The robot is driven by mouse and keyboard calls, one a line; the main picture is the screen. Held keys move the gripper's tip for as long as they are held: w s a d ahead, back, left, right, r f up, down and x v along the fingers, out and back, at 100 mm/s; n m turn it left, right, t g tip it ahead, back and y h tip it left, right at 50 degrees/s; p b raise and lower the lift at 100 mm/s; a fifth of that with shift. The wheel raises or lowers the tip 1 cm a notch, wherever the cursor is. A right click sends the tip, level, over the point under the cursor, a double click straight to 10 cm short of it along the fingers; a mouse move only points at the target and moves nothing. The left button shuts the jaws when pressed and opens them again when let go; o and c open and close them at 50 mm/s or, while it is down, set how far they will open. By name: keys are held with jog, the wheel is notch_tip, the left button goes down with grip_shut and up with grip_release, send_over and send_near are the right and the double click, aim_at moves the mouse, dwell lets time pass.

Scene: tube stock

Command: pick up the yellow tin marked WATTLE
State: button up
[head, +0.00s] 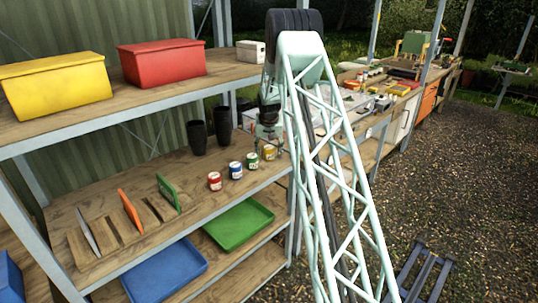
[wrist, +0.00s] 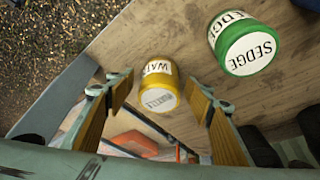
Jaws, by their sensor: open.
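The yellow tin marked WATTLE (wrist: 158,84) stands on the wooden shelf, with its label partly readable in the wrist view. In the head view the yellow tin (head: 268,152) is at the right end of a row of small tins. My gripper (wrist: 160,95) is open, with one finger on each side of the yellow tin in the picture and clear gaps to it. I cannot tell how far the fingertips are from it in depth.
A green tin marked SEDGE (wrist: 247,47) stands close beside the yellow one. A blue tin (head: 236,170) and a red tin (head: 214,181) continue the row. Dark cups (head: 197,137) stand behind. The upper shelf holds a yellow bin (head: 55,85) and a red bin (head: 162,63).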

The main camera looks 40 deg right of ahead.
jog(key=shift+f, duration=0.15)
jog(key=shift+c, duration=0.7)
jog(key=c, duration=0.8)
